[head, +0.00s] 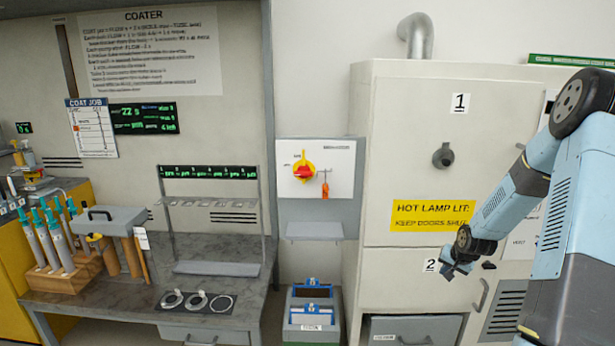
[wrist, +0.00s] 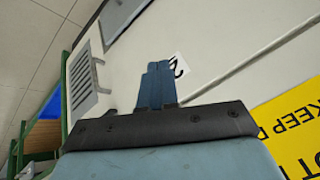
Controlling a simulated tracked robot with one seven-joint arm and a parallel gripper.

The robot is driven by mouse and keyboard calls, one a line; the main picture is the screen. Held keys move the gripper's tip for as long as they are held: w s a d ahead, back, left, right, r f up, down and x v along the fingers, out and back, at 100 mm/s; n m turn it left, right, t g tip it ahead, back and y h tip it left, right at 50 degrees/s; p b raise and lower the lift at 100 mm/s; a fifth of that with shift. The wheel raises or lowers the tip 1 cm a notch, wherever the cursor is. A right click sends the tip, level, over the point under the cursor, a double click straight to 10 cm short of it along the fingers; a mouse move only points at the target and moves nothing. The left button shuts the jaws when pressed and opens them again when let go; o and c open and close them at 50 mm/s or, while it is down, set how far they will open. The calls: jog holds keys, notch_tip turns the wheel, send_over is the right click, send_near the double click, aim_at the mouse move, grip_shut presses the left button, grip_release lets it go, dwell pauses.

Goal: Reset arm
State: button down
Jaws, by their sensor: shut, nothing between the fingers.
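My arm (head: 520,190) reaches in from the right edge in the head view. It is bent, with its forearm angled down and to the left. My gripper (head: 450,272) is at its lower end, in front of the pale cabinet, beside the "2" label and below the yellow sign. In the wrist view my gripper (wrist: 158,68) shows its two blue fingers pressed together, empty. The "2" label (wrist: 179,65) shows just beyond the fingertips.
The cabinet (head: 400,180) has a yellow "HOT LAMP LIT" sign (head: 433,215) and a lower door handle (head: 481,296). A bench (head: 100,295) at left carries a wooden block of tubes (head: 62,280) and a rack (head: 210,203). A bin (head: 312,315) stands between bench and cabinet.

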jog(key=s+a+r+n+h, duration=0.1)
jog(key=s+a+r, duration=0.3)
jog(key=r, duration=0.5)
jog(key=s+a+r+n+g, duration=0.1)
jog(key=s+a+r, duration=0.35)
jog(key=r, duration=0.35)
jog(key=s+a+r+n+h, duration=0.15)
jog(key=s+a+r, duration=0.25)
jog(key=r, duration=0.5)
jog(key=s+a+r+n, duration=0.1)
jog(key=s+a+r, duration=0.2)
jog(key=s, duration=0.5)
jog(key=s+a+r+n+y, duration=0.1)
jog(key=s+a+r, duration=0.2)
jog(key=s, duration=0.5)
jog(key=s+a+r+n+y, duration=0.1)
jog(key=s+a+r, duration=0.2)
jog(key=s, duration=0.5)
jog(key=shift+s+r+t, duration=0.15)
jog(key=shift+r+t, duration=0.15)
jog(key=shift+r, duration=0.3)
jog(key=shift+a, duration=0.1)
